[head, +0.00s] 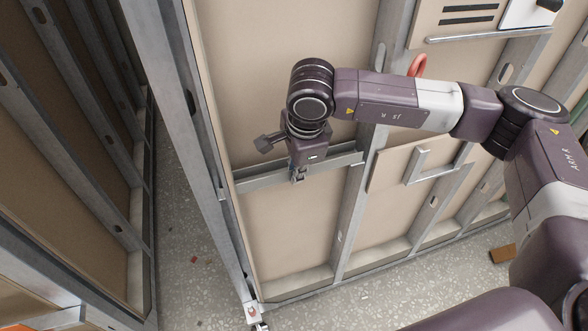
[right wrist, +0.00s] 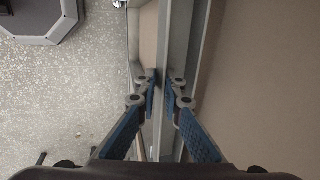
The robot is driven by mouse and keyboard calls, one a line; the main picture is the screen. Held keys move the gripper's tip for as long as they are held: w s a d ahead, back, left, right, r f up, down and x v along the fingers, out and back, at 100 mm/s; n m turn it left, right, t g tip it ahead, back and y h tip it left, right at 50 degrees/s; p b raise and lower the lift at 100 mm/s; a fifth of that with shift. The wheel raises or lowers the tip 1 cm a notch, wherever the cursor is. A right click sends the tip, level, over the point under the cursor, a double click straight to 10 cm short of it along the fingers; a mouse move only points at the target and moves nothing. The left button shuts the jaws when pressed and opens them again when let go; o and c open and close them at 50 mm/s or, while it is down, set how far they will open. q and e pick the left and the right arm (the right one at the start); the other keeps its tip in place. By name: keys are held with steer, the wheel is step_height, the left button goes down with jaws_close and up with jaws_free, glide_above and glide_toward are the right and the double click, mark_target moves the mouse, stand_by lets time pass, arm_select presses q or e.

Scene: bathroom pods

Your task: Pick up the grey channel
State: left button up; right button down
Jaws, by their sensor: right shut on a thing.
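The grey channel (head: 262,181) is a long metal piece lying level across the bay between two upright studs of the wall frame. My right gripper (head: 298,176) reaches down to it near its middle and is shut on it. In the right wrist view, the blue-padded fingers (right wrist: 162,92) close on either side of the grey channel (right wrist: 176,45), which runs away between them. The gripper hides a short stretch of the channel in the head view. My left gripper is not in view.
Upright metal studs (head: 352,220) and beige panels frame the bay. A red loop (head: 417,65) shows behind my arm. A brown block (head: 502,254) lies on the speckled floor.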

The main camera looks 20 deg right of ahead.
steer(key=shift+s+f, duration=0.2)
steer(key=shift+f, duration=0.15)
steer(key=shift+w+r+p, duration=0.2)
steer(key=shift+r+p, duration=0.05)
steer(key=shift+r, duration=0.25)
steer(key=shift+w+r+p, duration=0.2)
steer(key=shift+r, duration=0.25)
steer(key=shift+r+p, duration=0.5)
steer(key=shift+r, duration=1.05)
steer(key=s+b, duration=0.4)
steer(key=s, duration=0.8)
steer(key=shift+d, duration=0.3)
